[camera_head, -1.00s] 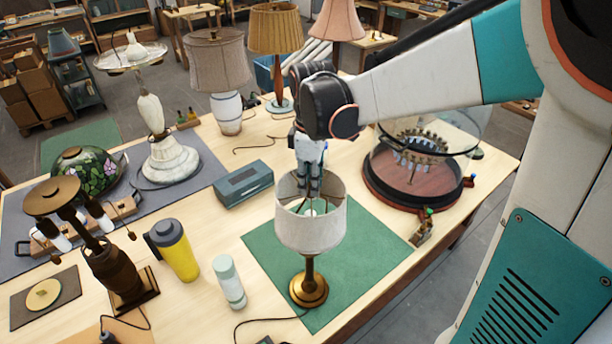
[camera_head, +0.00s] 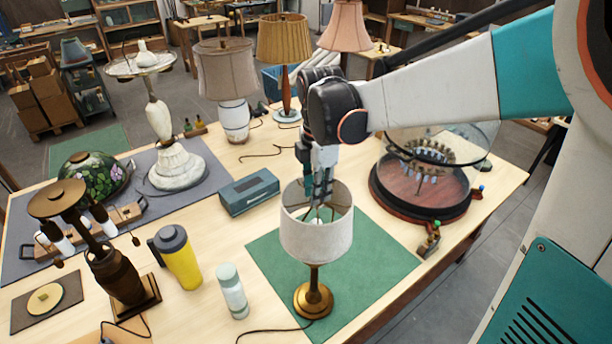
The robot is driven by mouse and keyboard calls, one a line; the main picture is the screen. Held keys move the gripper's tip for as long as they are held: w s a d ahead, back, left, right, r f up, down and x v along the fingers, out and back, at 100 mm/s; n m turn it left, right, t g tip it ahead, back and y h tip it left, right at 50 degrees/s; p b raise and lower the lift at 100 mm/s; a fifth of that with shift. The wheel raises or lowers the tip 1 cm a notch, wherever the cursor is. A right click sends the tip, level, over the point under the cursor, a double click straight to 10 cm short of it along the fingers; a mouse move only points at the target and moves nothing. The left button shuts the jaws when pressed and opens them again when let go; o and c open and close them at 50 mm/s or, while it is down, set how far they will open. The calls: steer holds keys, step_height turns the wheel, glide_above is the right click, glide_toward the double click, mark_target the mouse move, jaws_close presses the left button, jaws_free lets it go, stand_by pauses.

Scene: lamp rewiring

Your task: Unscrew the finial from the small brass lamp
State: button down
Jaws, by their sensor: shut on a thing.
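The small brass lamp (camera_head: 314,294) stands upright on the green mat (camera_head: 357,262). It has a round brass base, a thin brass stem and a white drum shade (camera_head: 316,236). My gripper (camera_head: 319,203) points down into the open top of the shade, with its fingers close together. It is shut on the finial at the lamp's top; the finial itself is too small and too covered by the fingers to make out.
A yellow bottle (camera_head: 179,262) and a pale cylinder (camera_head: 231,291) stand left of the lamp. A teal box (camera_head: 249,191) lies behind it. A glass-domed round base (camera_head: 421,192) is at right. A dark cord (camera_head: 275,331) runs from the lamp.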

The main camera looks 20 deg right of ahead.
steer(key=n, duration=0.4)
steer(key=shift+b, duration=0.3)
steer(key=shift+n, duration=0.9)
steer(key=n+b, duration=0.1)
steer(key=n, duration=0.5)
steer(key=shift+n, duration=0.3)
steer(key=c, duration=1.4)
jaws_free()
